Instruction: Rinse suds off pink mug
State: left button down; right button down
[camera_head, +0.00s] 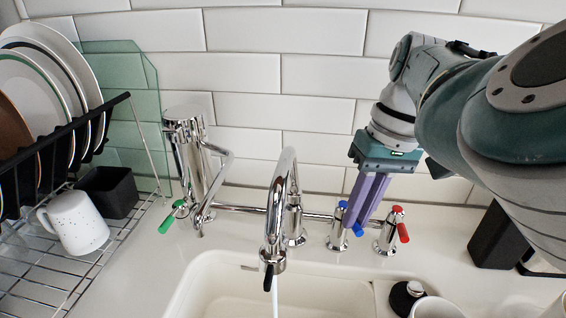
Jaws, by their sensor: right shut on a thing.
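My right gripper (357,222) reaches down from the right. Its purple fingers are shut on the blue tap handle (358,230), whose blue ends show beside the fingers. The chrome faucet (284,190) arches over the white sink (225,291), and a thin stream of water (274,298) falls from its spout. I cannot make out a pink mug or suds. A pale cup rim (436,308) is cut off at the bottom edge, and its colour looks whitish. My left gripper is out of view.
The red tap handle (403,232) stands close right of my gripper. A green-handled filter tap (167,223) is on the left. A black stopper (405,297) lies near the sink.

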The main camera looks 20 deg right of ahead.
pick_arm(q)
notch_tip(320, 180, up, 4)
jog(key=p, duration=0.3)
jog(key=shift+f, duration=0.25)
pick_arm(e)
jog(key=shift+a+r+m, duration=0.2)
jog(key=shift+m, duration=0.35)
jog(key=shift+a+r+m, duration=0.15)
jog(key=shift+m, duration=0.4)
pick_arm(q)
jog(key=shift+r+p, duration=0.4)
jog(key=shift+p, duration=0.2)
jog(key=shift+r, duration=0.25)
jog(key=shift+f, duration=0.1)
pick_arm(e)
jog(key=shift+w+a+f+m+t, duration=0.1)
jog(key=shift+a+f+m+t, duration=0.1)
jog(key=shift+m, duration=0.35)
jog(key=shift+w+a+f+m+t, duration=0.1)
jog(key=shift+a+f+m+t, duration=0.1)
jog(key=shift+m, duration=0.35)
jog(key=c, duration=0.9)
grip_release()
